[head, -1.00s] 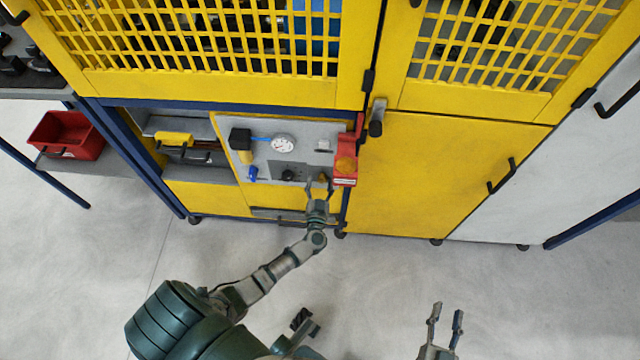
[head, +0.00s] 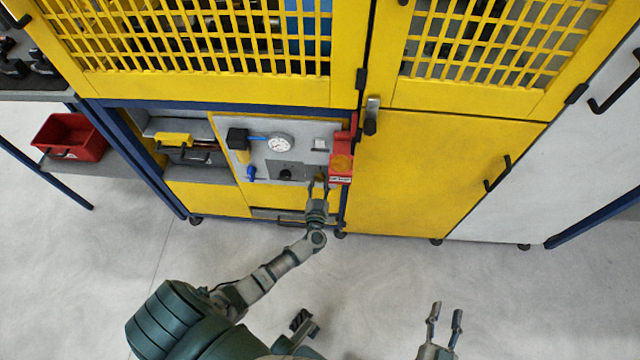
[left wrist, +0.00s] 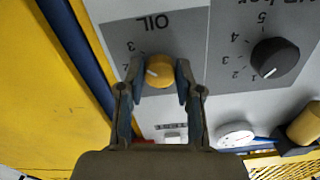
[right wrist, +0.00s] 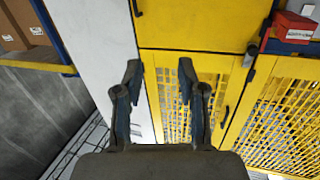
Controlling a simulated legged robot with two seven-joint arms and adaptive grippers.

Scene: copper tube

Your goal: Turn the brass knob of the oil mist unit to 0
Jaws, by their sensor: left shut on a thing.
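The brass knob (left wrist: 158,70) sits on a grey plate marked OIL (left wrist: 152,22), which appears upside down in the left wrist view. A pale pointer line shows on the knob's face, toward its left side. A 3 is readable on the scale; the other marks are partly hidden by the fingers. My left gripper (left wrist: 160,78) has one finger on each side of the knob and is shut on it. In the head view this gripper (head: 318,184) covers most of the knob. My right gripper (head: 444,312) is open and empty above the floor; its spread fingers show in the right wrist view (right wrist: 158,75).
A black numbered knob (left wrist: 275,62) sits beside the OIL plate. A pressure gauge (head: 280,144) and a red box (head: 341,166) are close by on the unit. Yellow cabinet doors (head: 430,175) stand to the right. The floor in front is clear.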

